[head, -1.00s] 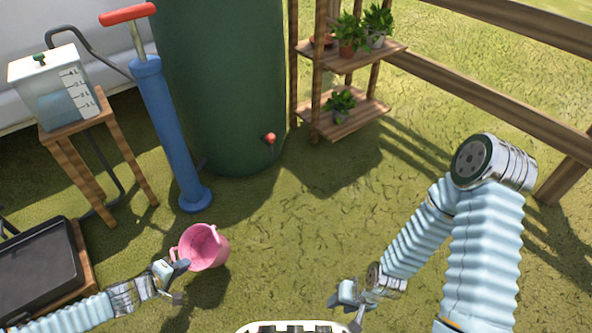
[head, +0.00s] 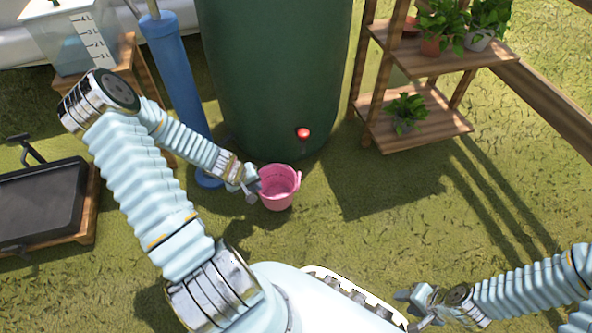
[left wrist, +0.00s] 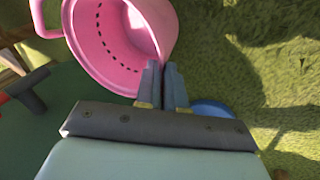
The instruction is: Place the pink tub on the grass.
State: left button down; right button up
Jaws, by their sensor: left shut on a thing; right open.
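The pink tub (head: 280,190) is near the middle of the head view, in front of the green barrel, with its opening facing up. My left gripper (head: 254,187) is shut on its left side. In the left wrist view, the fingers (left wrist: 163,86) pinch the wall of the tub (left wrist: 88,42) at its rim, and a handle loop shows. The tub's inside looks empty. I cannot tell whether its base touches the grass (head: 345,245). My right gripper (head: 420,304) is open and empty at the lower right, apart from the tub.
The green barrel (head: 275,70) with a red tap (head: 303,133) stands just behind the tub. A blue pump (head: 178,75) is to the left. A wooden plant shelf (head: 425,125) is to the right. A black tray (head: 40,203) lies far left. Grass to the right is clear.

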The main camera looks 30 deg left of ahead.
aim_at(284, 170)
pick_arm(q)
jog(key=w+d, duration=0.1)
jog(key=w, duration=0.3)
jog(key=w+d+p, duration=0.1)
jog(key=w, duration=0.2)
jog(key=w+d+p, duration=0.1)
jog(key=w, duration=0.3)
jog(key=shift+w, duration=0.3)
jog(key=shift+w+d+r+p, duration=0.1)
jog(key=shift+w+p, duration=0.2)
jog(key=shift+w, duration=0.05)
notch_tip(284, 170, down, 4)
jog(key=b, duration=0.2)
jog(key=shift+b, duration=0.35)
jog(key=shift+r, duration=0.15)
jog(key=c, duration=1.7)
grip_release()
jog(key=o, duration=0.5)
jog(key=shift+s, duration=0.1)
jog(key=shift+c, duration=0.2)
